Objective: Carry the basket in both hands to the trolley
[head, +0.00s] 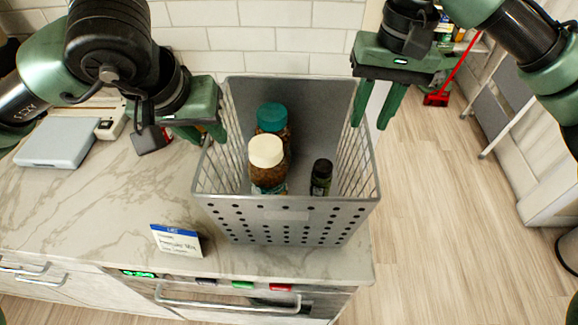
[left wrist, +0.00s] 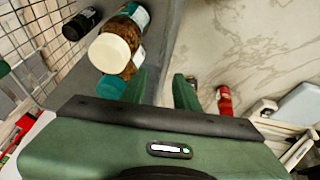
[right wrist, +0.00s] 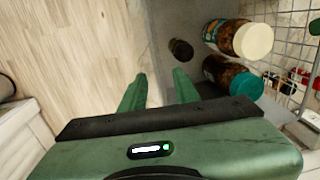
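A grey mesh basket (head: 290,215) stands upright on the marble counter near its right end. Inside are a jar with a white lid (head: 266,158), a jar with a teal lid (head: 272,125) and a small dark bottle (head: 321,178). My left gripper (head: 207,134) is at the basket's left rim; in the left wrist view its fingers (left wrist: 163,88) are apart, one on each side of the wall. My right gripper (head: 376,112) is at the right rim, also with fingers apart; the right wrist view shows the wall's edge between them (right wrist: 157,92). The trolley cannot be identified surely.
A flat grey scale-like device (head: 58,142) and a small card sign (head: 176,241) are on the counter (head: 90,215). The tiled wall is behind. Wooden floor (head: 440,220) lies open at right, with a red broom (head: 437,98) and a white-framed unit (head: 515,130) beyond.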

